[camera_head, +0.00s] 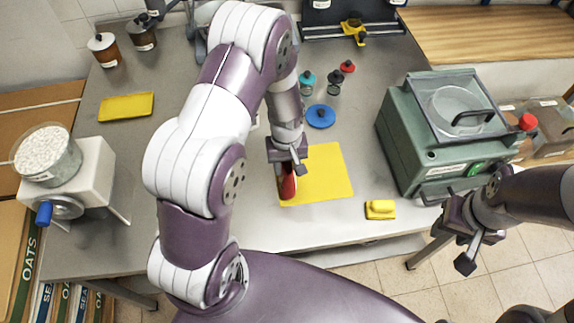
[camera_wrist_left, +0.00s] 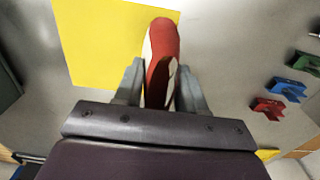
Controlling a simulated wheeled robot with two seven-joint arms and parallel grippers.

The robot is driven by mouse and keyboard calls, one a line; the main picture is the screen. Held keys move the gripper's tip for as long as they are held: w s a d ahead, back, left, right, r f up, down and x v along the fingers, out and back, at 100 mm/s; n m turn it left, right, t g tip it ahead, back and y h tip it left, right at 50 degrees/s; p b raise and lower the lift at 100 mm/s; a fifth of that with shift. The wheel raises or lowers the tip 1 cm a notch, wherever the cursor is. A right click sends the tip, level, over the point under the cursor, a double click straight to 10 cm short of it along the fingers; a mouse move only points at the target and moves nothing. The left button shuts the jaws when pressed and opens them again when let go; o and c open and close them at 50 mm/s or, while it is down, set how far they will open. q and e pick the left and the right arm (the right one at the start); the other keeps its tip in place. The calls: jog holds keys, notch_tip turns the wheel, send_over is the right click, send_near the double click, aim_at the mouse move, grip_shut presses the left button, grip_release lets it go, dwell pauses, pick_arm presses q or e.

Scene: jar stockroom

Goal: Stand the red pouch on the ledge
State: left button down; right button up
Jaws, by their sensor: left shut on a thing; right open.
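The red pouch (camera_head: 287,187) with pale sides hangs below my left gripper (camera_head: 287,168), at the left edge of the yellow mat (camera_head: 325,178). In the left wrist view the red pouch (camera_wrist_left: 164,45) sits between the two fingers of my left gripper (camera_wrist_left: 158,85), which is shut on it. I cannot tell whether the pouch touches the table. My right gripper (camera_head: 455,246) is open and empty, off the table's front right corner. A wooden surface (camera_head: 490,35) lies at the upper right; I cannot tell if it is the ledge.
A green machine (camera_head: 410,125) stands on the table's right, with a yellow block (camera_head: 380,209) before it. Small jars (camera_head: 334,85) and a blue disc (camera_head: 320,116) are behind the mat. A white dispenser (camera_head: 85,175) and yellow tray (camera_head: 126,107) are left. The front middle is clear.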

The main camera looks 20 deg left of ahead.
pick_arm(q)
jog(key=shift+w+d+f, duration=0.1)
jog(key=shift+w+f, duration=0.05)
jog(key=shift+f, duration=0.85)
jog(key=c, duration=0.7)
grip_release()
jog(key=shift+o, duration=0.2)
